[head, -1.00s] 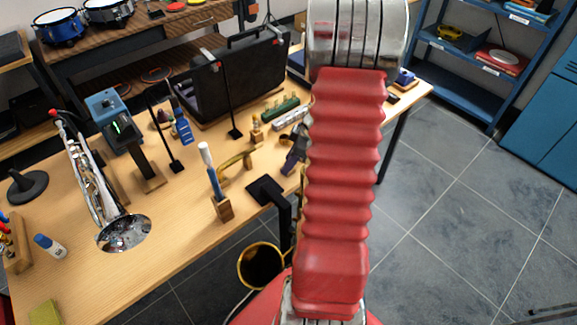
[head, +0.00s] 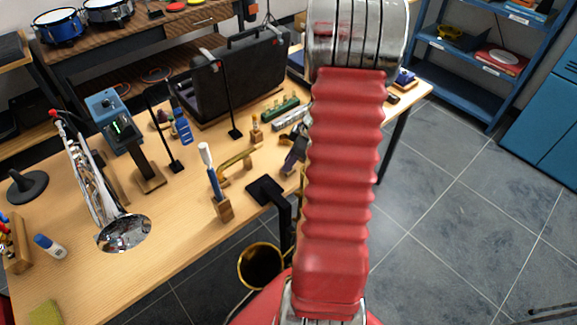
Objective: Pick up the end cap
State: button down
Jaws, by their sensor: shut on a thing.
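I cannot make out the end cap in the head view; it may be hidden or too small to tell. My gripper is not in view. My own red ribbed arm and its metal joint fill the middle of the view and cover part of the wooden workbench (head: 150,275) behind them.
A silver trumpet (head: 124,233), a blue-topped device (head: 113,113), a brush in a wooden block (head: 223,208) and a black open case (head: 232,83) stand on the bench. A brass bell (head: 262,264) is below the front edge. Blue shelves (head: 459,93) stand right; the floor there is clear.

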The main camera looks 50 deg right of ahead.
jog(key=shift+r, duration=0.1)
notch_tip(320, 180, up, 10)
dwell(0.8)
jog(key=shift+s, duration=0.1)
dwell(0.4)
